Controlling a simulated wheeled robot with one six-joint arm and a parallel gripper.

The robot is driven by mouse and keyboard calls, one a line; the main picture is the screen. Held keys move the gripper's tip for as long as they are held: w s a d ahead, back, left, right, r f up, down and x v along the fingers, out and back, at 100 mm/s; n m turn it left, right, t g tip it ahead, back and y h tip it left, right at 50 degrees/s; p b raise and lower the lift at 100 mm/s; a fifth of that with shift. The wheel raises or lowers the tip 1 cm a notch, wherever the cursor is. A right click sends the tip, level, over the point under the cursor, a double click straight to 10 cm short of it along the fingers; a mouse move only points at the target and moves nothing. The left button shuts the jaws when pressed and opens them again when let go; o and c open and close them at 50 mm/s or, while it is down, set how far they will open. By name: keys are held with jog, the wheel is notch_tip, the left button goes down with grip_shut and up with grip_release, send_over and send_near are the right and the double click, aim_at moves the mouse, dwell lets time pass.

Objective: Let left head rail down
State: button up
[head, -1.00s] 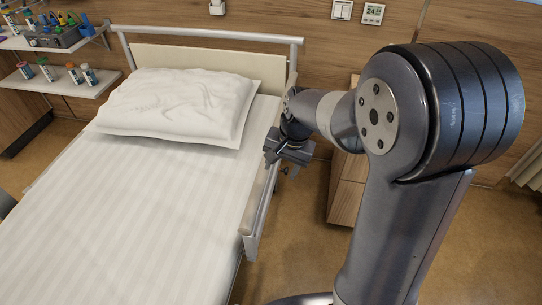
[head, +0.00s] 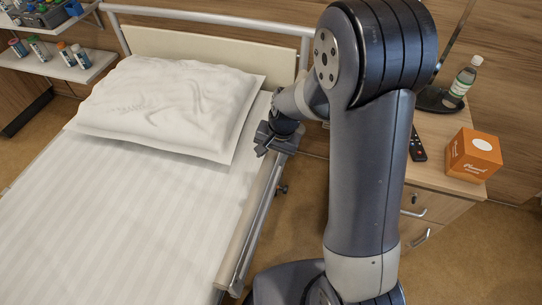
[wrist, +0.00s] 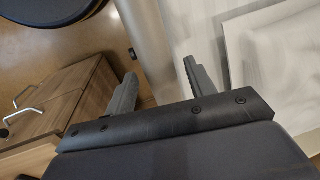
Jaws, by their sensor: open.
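The bed's head rail (head: 247,235) is a long beige panel with a metal edge along the mattress's right side in the head view. It stands up at about mattress height. A dark knob (head: 282,189) sticks out from its outer side. My gripper (head: 268,139) is at the rail's far end, near the pillow. In the wrist view my gripper (wrist: 158,75) is open and empty, with the pale rail (wrist: 150,35) running between and beyond its two fingers. I cannot tell whether the fingers touch it. A small dark knob (wrist: 131,54) shows beside the rail there.
A white pillow (head: 165,105) lies at the bed's head, before the headboard (head: 215,55). A wooden bedside cabinet (head: 440,205) stands right of my arm, holding an orange box (head: 473,155), a bottle (head: 463,80) and a remote (head: 417,145). Floor shows between bed and cabinet.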

jog(key=shift+a+f, duration=0.1)
jog(key=shift+f, duration=0.4)
grip_shut()
dwell(0.3)
